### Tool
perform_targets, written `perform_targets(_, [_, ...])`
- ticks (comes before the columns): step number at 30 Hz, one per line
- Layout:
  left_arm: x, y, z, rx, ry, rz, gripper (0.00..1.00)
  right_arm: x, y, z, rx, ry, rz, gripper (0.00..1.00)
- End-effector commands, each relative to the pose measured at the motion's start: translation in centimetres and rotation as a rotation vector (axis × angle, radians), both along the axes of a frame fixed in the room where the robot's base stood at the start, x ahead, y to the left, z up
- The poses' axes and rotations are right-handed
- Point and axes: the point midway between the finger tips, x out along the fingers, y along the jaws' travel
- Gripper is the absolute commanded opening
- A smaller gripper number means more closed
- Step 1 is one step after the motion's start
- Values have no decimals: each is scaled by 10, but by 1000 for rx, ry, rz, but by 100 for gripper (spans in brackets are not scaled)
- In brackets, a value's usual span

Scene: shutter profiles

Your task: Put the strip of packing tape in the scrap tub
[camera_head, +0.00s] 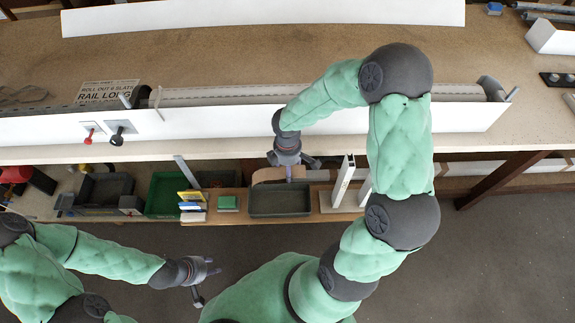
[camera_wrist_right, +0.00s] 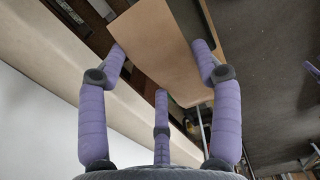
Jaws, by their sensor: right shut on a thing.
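The strip of packing tape (camera_wrist_right: 158,45) is a flat tan-brown piece between the fingertips of my right gripper in the right wrist view. In the head view it shows as a tan patch (camera_head: 267,175) just behind the grey tub. My right gripper (camera_head: 290,174) is shut on the strip, pointing down in front of the bench edge. The grey tub (camera_head: 280,213), which looks like the scrap tub, stands on the low wooden shelf and looks empty. My left gripper (camera_head: 207,278) is open and empty above the floor at lower left.
A green crate (camera_head: 163,196) and a dark bin (camera_head: 106,190) stand left of the tub. A small green block (camera_head: 228,202) lies beside it. White profile pieces (camera_head: 343,180) stand at its right. The long white shutter profile (camera_head: 220,122) runs along the bench front.

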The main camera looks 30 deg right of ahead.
Motion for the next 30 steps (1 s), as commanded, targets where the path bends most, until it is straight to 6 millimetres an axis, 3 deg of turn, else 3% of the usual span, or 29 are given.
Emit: perform_targets(30, [0,0,-77,0,0,0,40,0,0,-90,0,0,-2,52])
